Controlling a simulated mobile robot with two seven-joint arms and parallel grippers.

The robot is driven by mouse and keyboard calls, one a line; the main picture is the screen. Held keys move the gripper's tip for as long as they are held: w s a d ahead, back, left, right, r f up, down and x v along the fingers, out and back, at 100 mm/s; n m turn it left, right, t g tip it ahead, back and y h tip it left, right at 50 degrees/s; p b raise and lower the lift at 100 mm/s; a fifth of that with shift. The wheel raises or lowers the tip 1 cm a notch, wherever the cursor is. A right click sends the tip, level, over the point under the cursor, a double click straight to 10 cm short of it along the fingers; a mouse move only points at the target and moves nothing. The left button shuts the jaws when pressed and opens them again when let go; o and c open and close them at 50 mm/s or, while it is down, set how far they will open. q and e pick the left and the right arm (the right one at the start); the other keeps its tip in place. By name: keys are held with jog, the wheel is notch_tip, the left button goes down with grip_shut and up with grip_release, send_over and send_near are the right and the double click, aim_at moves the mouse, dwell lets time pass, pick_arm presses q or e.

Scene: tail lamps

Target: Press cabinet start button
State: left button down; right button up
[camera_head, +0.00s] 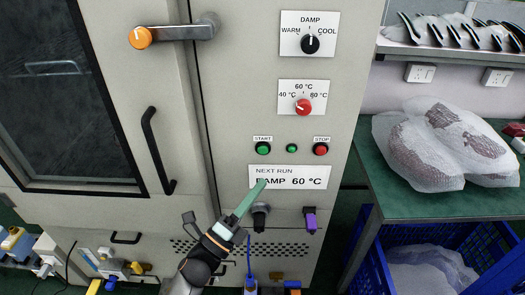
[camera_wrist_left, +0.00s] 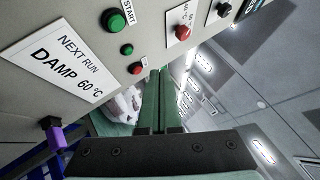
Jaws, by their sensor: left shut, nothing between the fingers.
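The green start button (camera_head: 263,148) sits under a START label on the cabinet (camera_head: 230,110) front. It also shows in the left wrist view (camera_wrist_left: 116,22). A small green button or lamp (camera_head: 291,148) and the red stop button (camera_head: 321,149) are to its right. My left gripper (camera_head: 264,183) has long green fingers, shut and empty. In the head view its tips overlap the left part of the NEXT RUN sign (camera_head: 310,184), below the start button. In the left wrist view the fingers (camera_wrist_left: 160,75) appear apart from the start button. My right gripper is not in view.
Above are a red temperature knob (camera_head: 303,107) and a black DAMP knob (camera_head: 310,44). A black door handle (camera_head: 157,150) and orange-tipped lever (camera_head: 141,38) are left. Below the sign are a black knob (camera_head: 261,215) and purple part (camera_head: 310,220). A green table (camera_head: 375,145) holds wrapped bags at right.

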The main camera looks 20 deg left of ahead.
pick_arm(q)
jog(key=shift+w, duration=0.1)
jog(key=b, duration=0.3)
send_near(263, 150)
jog(key=w+d+r, duration=0.3)
jog(key=w, duration=0.1)
jog(key=shift+d, duration=0.4)
dwell(1.4)
jog(key=shift+w+a, duration=0.15)
jog(key=shift+w, duration=0.25)
